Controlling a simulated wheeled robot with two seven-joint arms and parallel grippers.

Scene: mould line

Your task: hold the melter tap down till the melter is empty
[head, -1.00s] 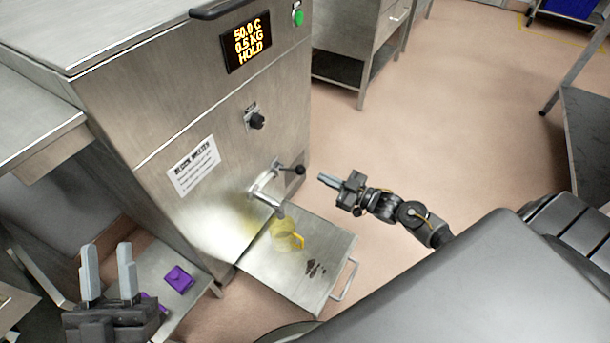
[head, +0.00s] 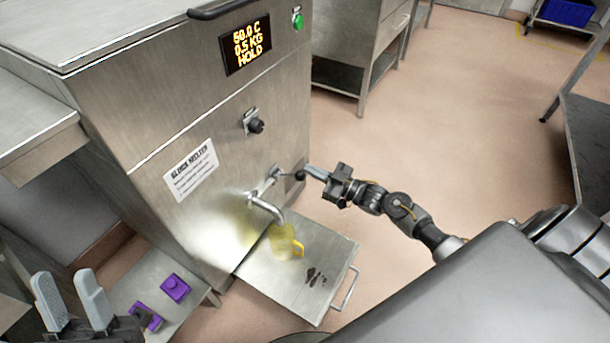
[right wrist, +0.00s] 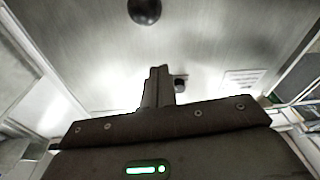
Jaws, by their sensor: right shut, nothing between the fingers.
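The steel melter (head: 150,130) has a display (head: 245,47) reading 0.5 KG and HOLD. Its tap (head: 265,198) sticks out low on the front, with a lever ending in a black ball (head: 300,175). The ball also shows at the top of the right wrist view (right wrist: 145,10). A see-through yellow jug (head: 283,243) stands beneath the spout. My right gripper (head: 312,171) is shut and empty, its tips close by the ball; I cannot tell whether they touch. My left gripper (head: 64,284) is open and empty at lower left, away from the tap.
The jug stands on a steel shelf (head: 318,245) with dark spots and a handle. Purple pieces (head: 174,288) lie on a low bench at lower left. A dial (head: 256,126) is above the tap. Open floor (head: 450,120) lies to the right.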

